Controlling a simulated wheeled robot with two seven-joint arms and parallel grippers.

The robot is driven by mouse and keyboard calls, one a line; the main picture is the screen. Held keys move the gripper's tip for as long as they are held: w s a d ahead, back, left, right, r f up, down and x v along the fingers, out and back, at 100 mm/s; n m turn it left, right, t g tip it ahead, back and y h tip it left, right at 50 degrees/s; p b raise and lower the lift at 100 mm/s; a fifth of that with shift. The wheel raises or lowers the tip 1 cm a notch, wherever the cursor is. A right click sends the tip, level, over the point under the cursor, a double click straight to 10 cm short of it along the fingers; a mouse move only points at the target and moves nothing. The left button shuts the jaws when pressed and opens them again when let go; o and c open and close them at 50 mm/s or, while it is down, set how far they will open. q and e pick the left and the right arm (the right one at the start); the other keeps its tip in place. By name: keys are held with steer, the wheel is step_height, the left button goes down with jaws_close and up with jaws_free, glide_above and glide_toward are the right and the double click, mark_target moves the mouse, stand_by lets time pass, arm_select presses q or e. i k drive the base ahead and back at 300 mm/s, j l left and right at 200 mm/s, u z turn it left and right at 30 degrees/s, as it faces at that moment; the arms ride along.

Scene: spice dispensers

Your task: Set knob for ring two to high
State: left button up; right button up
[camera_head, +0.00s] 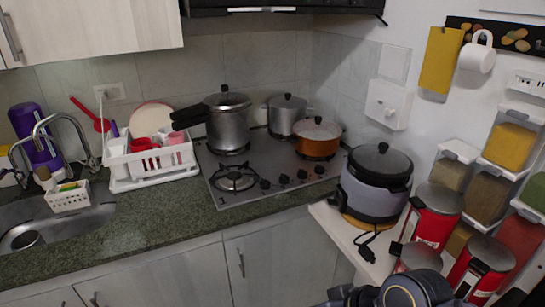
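The grey cooktop (215,190) is set in the dark green counter. A row of several dark knobs runs along its front right part: the leftmost knob (265,184), then a second knob (284,179), a third knob (302,174) and the rightmost knob (319,169). Their settings are too small to read, and no ring numbers are legible. The front left ring (235,178) is bare. A pressure cooker (228,125), a steel pot (286,115) and an orange pot (318,138) stand on the cooktop and hide the other rings. Neither gripper shows; part of my arm shows at the bottom right.
A grey rice cooker (375,185) stands on a white side surface right of the cooktop, near red canisters (433,212). A dish rack (150,160) and the sink (80,225) are at left. The counter front (185,215) is clear.

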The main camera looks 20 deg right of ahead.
mark_target(284, 179)
steer(key=i+l, duration=0.2)
steer(key=i, duration=0.35)
steer(key=i+l+z, duration=0.15)
steer(key=i, duration=0.35)
